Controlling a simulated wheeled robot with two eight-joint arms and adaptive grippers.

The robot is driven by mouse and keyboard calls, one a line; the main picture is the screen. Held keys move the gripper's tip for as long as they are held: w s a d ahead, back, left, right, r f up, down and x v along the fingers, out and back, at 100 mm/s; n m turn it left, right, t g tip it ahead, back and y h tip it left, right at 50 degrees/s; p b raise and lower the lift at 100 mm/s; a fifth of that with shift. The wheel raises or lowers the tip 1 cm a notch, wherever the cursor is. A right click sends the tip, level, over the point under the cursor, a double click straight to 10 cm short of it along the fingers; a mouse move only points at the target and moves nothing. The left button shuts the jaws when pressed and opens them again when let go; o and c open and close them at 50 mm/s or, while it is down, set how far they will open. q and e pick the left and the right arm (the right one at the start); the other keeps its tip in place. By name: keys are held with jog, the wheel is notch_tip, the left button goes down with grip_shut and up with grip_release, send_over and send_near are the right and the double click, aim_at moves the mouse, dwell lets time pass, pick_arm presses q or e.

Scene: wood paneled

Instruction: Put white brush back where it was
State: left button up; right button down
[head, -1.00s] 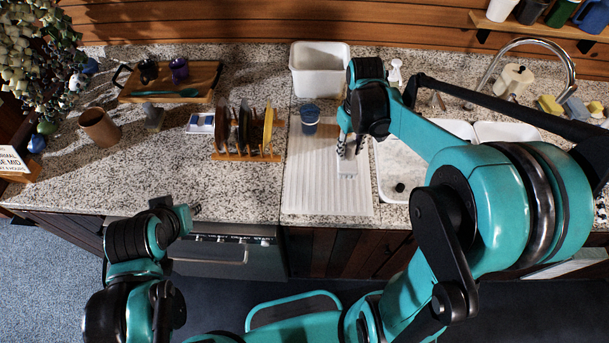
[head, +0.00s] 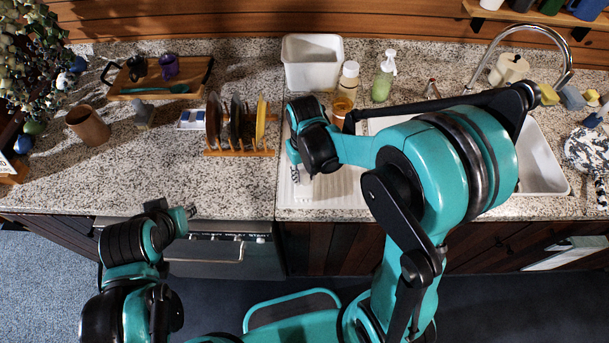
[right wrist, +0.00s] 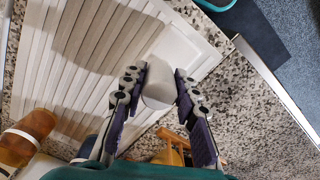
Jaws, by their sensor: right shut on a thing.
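The white brush (right wrist: 175,58) is a pale block between the two fingers of my right gripper (right wrist: 162,84) in the right wrist view. The gripper is shut on it, over the right-hand part of the ridged white drainboard (right wrist: 75,60). In the head view my right gripper (head: 294,172) is above the drainboard's left side (head: 335,197), and the arm mostly hides the brush. I cannot tell whether the brush touches the board. My left gripper (head: 189,212) is near the counter's front edge at left, away from the brush. Its fingers are not clear.
A wooden rack (head: 240,151) with several plates stands left of my right gripper. A white bin (head: 312,65), an amber bottle (head: 345,88) and a green soap bottle (head: 383,75) stand behind. The sink (head: 540,165) is at right. Left front counter (head: 130,180) is clear.

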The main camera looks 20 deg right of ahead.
jog(key=shift+f, duration=0.1)
jog(key=shift+f, duration=0.15)
jog(key=c, duration=1.2)
grip_release()
jog(key=shift+o, duration=0.2)
